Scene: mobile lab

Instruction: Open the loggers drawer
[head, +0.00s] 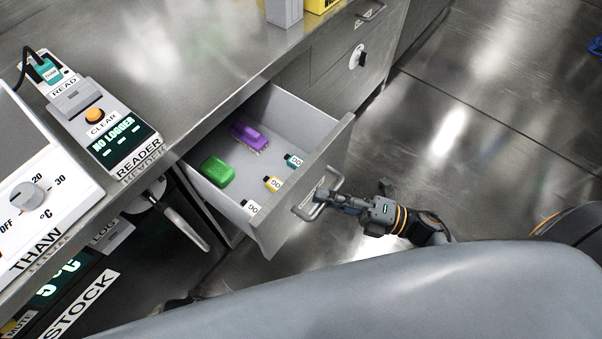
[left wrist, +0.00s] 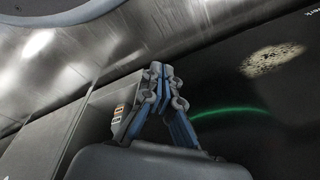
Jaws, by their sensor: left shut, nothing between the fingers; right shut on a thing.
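The loggers drawer (head: 275,232) stands pulled out from the steel bench in the head view. Inside lie a green block-like item (head: 217,171), a purple item (head: 249,137), and small loggers with teal (head: 293,160), yellow (head: 273,183) and white (head: 252,207) faces. My right gripper (head: 325,200) is shut on the drawer handle (head: 306,208) at the drawer's front. My left gripper (left wrist: 160,75) shows in the left wrist view with its fingers together and empty; it is away from the drawer's handle.
The reader (head: 110,140) and the thaw unit (head: 40,200) stand on the bench top at left. A lever handle (head: 180,220) sticks out below the bench edge. Another drawer front (head: 345,62) with a lock is beyond the open one. Bare floor (head: 450,130) lies at right.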

